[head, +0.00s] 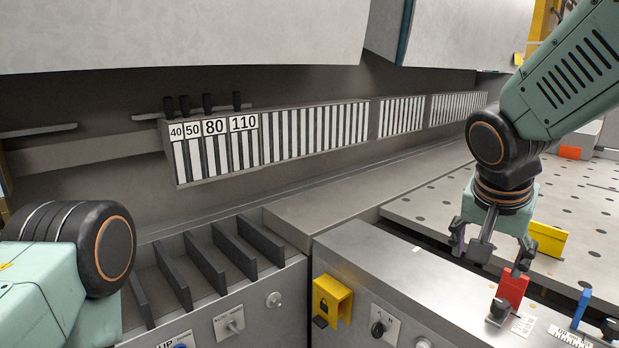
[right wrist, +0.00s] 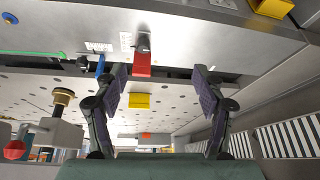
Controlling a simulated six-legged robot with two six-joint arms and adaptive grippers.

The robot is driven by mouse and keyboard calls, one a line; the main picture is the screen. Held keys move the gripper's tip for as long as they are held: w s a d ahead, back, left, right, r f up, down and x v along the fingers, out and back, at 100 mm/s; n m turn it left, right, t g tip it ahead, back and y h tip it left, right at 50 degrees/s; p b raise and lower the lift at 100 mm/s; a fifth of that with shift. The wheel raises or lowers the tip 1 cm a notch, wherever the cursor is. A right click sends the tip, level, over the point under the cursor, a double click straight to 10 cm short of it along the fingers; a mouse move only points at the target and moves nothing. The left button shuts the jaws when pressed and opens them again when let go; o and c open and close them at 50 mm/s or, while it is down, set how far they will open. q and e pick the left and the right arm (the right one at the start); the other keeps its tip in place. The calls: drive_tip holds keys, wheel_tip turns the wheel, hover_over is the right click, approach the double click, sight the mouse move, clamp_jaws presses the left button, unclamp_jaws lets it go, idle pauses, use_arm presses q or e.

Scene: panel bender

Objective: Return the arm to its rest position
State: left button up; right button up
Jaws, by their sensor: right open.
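My right arm (head: 565,75) comes in from the upper right in the head view and bends down at a black joint with an orange ring. Its gripper (head: 490,245) hangs over the back edge of the grey machine top, just above and left of a red piece (head: 513,287). In the right wrist view the gripper (right wrist: 158,90) has its two fingers spread wide with nothing between the pads. The red piece (right wrist: 142,66) shows past the fingertips, apart from them. My left arm (head: 70,265) shows at the lower left in the head view; its gripper is out of view.
A yellow block (head: 547,238) lies on the perforated table (head: 590,200) behind my right gripper. A yellow lock bracket (head: 332,298) and knobs are on the front panel. A slotted rack (head: 215,265) stands at left centre. A numbered tool row (head: 315,133) runs along the back.

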drive_tip(key=w+a+f+n+t+y, duration=0.2)
drive_tip(key=w+a+f+n+t, duration=0.1)
drive_tip(key=w+f+n, duration=0.1)
drive_tip(key=s+f+n+y+b, duration=0.1)
drive_tip(key=s+f+n+b, duration=0.15)
drive_tip(key=f, duration=0.75)
drive_tip(key=s+f+n+b, duration=0.1)
drive_tip(key=s+f, duration=0.2)
drive_tip(key=f, duration=0.7)
drive_tip(key=s+f+g+b, duration=0.2)
drive_tip(key=s+f+g, duration=0.1)
drive_tip(key=s+f, duration=0.8)
drive_tip(key=s+f+g+b, duration=0.2)
drive_tip(key=s+f+g, duration=0.2)
drive_tip(key=s+f, duration=0.8)
drive_tip(key=s, duration=0.5)
drive_tip(key=shift+b, duration=0.3)
drive_tip(key=shift+d+f, duration=0.1)
drive_tip(key=shift+d, duration=0.1)
